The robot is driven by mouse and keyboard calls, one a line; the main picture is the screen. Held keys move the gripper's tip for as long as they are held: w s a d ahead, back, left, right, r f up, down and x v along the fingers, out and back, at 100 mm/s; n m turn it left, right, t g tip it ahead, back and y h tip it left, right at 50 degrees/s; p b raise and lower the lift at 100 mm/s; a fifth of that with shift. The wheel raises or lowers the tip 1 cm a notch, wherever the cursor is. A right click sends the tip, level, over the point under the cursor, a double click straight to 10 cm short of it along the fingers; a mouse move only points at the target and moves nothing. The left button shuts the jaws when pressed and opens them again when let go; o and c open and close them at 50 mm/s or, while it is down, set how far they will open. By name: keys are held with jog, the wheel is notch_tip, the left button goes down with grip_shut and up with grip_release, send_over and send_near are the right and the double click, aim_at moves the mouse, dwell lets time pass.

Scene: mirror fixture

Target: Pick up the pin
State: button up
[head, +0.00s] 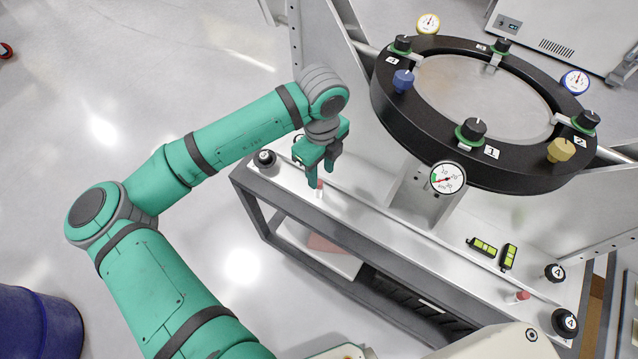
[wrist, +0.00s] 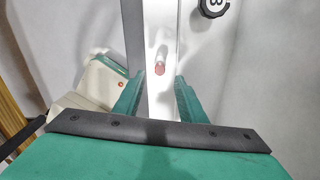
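My gripper (head: 321,174) is open above the left part of the white bench top, fingers pointing down. A small white pin with a red top (head: 319,188) stands on the bench just below the fingertips. In the wrist view the pin (wrist: 160,68) shows between the two open fingers of my gripper (wrist: 158,78), slightly past their tips, with clear space on both sides. The fingers do not appear to touch it. A second red-topped pin (head: 520,296) is on the right part of the bench.
A black ring fixture (head: 400,115) with knobs and gauges stands behind the bench. A black knob (head: 264,159) is at the bench's left end. Two green level vials (head: 483,246) and more black knobs (head: 555,272) are at the right. A blue drum (head: 38,325) stands on the floor.

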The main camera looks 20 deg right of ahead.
jog(key=shift+w+a+f, duration=0.1)
jog(key=shift+f, duration=0.8)
jog(key=shift+w+a+f, duration=0.1)
jog(key=shift+f, duration=0.8)
grip_shut()
notch_tip(320, 180, up, 10)
